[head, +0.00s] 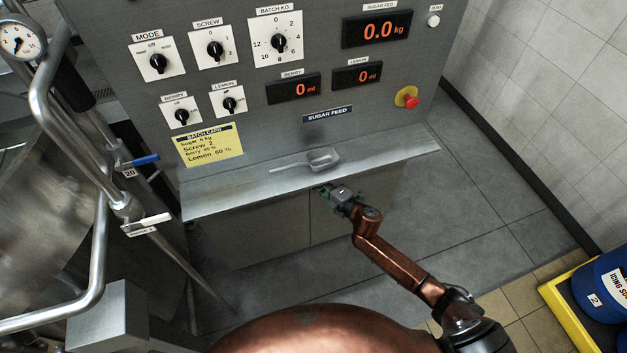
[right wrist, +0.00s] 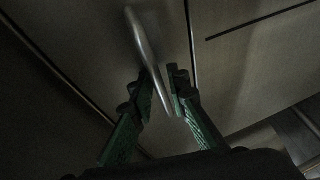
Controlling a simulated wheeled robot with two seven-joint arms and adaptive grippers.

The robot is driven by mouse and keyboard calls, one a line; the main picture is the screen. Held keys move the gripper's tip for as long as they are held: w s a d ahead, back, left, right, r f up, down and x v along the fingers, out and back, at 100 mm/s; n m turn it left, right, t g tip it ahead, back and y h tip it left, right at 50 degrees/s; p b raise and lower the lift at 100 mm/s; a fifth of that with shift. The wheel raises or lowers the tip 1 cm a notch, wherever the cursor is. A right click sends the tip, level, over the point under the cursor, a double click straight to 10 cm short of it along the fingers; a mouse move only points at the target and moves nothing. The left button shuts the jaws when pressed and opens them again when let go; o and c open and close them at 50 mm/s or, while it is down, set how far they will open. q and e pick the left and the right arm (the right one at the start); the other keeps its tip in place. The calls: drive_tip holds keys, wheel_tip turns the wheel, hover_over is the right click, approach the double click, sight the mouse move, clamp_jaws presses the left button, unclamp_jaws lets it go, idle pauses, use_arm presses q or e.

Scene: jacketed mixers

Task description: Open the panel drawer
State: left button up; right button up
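The grey control panel (head: 320,60) has a sloping ledge (head: 400,157) and a cabinet front (head: 265,230) below it with a vertical seam. My right gripper (head: 332,191) is just below the ledge's front edge, at the cabinet front near that seam. In the right wrist view a metal bar handle (right wrist: 141,38) stands off a flat front. The green fingers of my right gripper (right wrist: 162,85) are apart, with the bar running between or just behind them. Contact cannot be told. The handle is hidden in the head view. My left gripper is not in view.
A grey scoop-like object (head: 322,157) lies on the ledge. Steel pipes (head: 70,120) and a blue-handled valve (head: 142,161) stand at left. A blue drum (head: 605,287) in a yellow tray (head: 560,312) is at lower right. The floor right of the cabinet (head: 480,200) is clear.

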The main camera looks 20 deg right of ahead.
drive_tip(key=shift+c, duration=0.4)
clamp_jaws()
